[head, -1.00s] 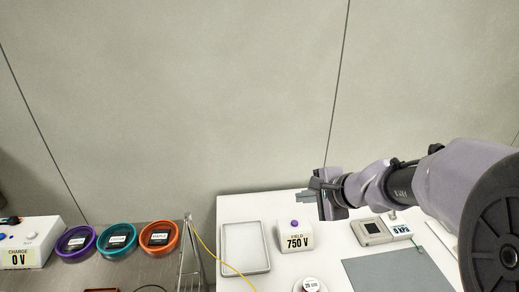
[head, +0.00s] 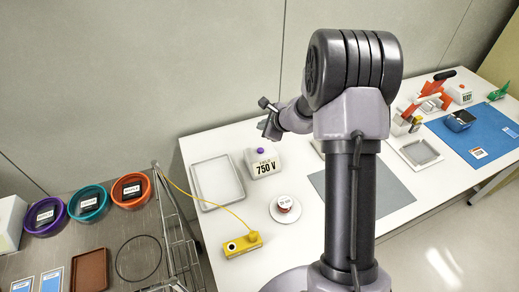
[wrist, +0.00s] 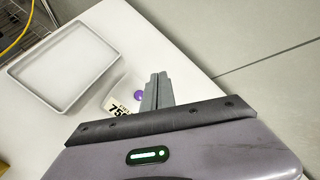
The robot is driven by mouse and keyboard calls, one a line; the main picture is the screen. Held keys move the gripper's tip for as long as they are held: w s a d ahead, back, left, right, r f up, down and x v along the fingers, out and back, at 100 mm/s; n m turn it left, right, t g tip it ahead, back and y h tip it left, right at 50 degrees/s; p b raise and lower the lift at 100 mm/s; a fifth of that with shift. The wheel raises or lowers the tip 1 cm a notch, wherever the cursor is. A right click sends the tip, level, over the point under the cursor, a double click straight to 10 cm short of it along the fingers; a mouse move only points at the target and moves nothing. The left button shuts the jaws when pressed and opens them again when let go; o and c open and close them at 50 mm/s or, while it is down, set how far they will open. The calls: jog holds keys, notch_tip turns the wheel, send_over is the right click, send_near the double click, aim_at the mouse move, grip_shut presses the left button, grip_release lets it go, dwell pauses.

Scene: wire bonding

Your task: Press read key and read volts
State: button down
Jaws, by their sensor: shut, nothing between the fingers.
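A small white meter (head: 272,168) stands on the white table and its display reads 750 V. A purple key (head: 260,151) sits on its top. In the wrist view the purple key (wrist: 138,94) shows just left of my fingers, and the meter (wrist: 113,104) is partly hidden behind my gripper, with only part of its reading visible. My gripper (head: 265,116) is shut and empty, in the air above and behind the meter in the head view, apart from the key. The shut fingers (wrist: 158,82) point away from the wrist camera.
A grey tray (head: 218,182) lies left of the meter. A round dish (head: 285,208) and a yellow box (head: 242,245) with a yellow cable stand in front. A grey mat (head: 392,190) lies to the right, partly behind my arm. Purple, teal and orange bowls (head: 131,190) stand at left.

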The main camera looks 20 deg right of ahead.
aim_at(262, 151)
notch_tip(262, 151, down, 8)
jog(key=b, duration=0.6)
jog(key=shift+f, duration=0.2)
jog(key=shift+f+b, duration=0.15)
jog(key=shift+b, duration=0.25)
jog(key=shift+f, duration=0.15)
dwell(1.1)
jog(key=shift+f+b, duration=0.3)
jog(key=shift+b, duration=0.4)
jog(key=shift+f+b, duration=0.5)
jog(key=shift+b, duration=0.15)
dwell(0.4)
jog(key=shift+r, duration=0.15)
jog(key=shift+r+p, duration=0.6)
jog(key=shift+r, duration=0.2)
